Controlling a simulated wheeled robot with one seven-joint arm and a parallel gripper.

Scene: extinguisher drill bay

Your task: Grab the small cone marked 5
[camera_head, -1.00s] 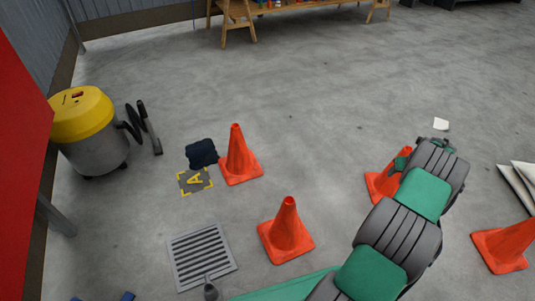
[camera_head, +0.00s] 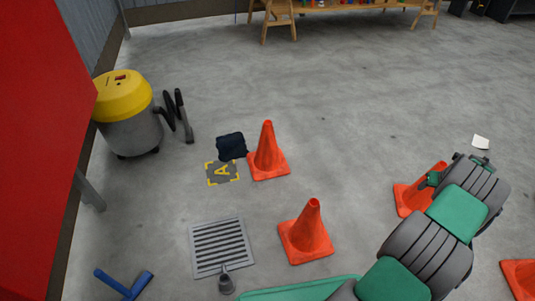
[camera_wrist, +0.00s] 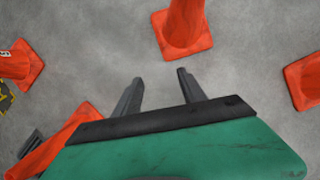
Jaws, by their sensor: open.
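Several orange cones stand on the floor. One stands beside the dark cloth and floor mark in the head view (camera_head: 268,155). Another stands right of the drain grate (camera_head: 308,238). A third is partly behind my arm (camera_head: 410,196), and one is cut off at the right edge (camera_head: 522,278). In the wrist view, the left-edge cone (camera_wrist: 22,66) bears a small pale mark, cut off and unclear. Others show at top centre (camera_wrist: 183,30), right (camera_wrist: 304,80) and lower left (camera_wrist: 62,140). My gripper (camera_wrist: 160,76) is open and empty, pointing toward the top-centre cone, apart from it.
A yellow-topped vacuum (camera_head: 128,110) stands at left by a red panel (camera_head: 40,150). A dark cloth (camera_head: 231,146) lies by a yellow "A" mark (camera_head: 222,172). A drain grate (camera_head: 220,248) and blue object (camera_head: 125,287) lie in front.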

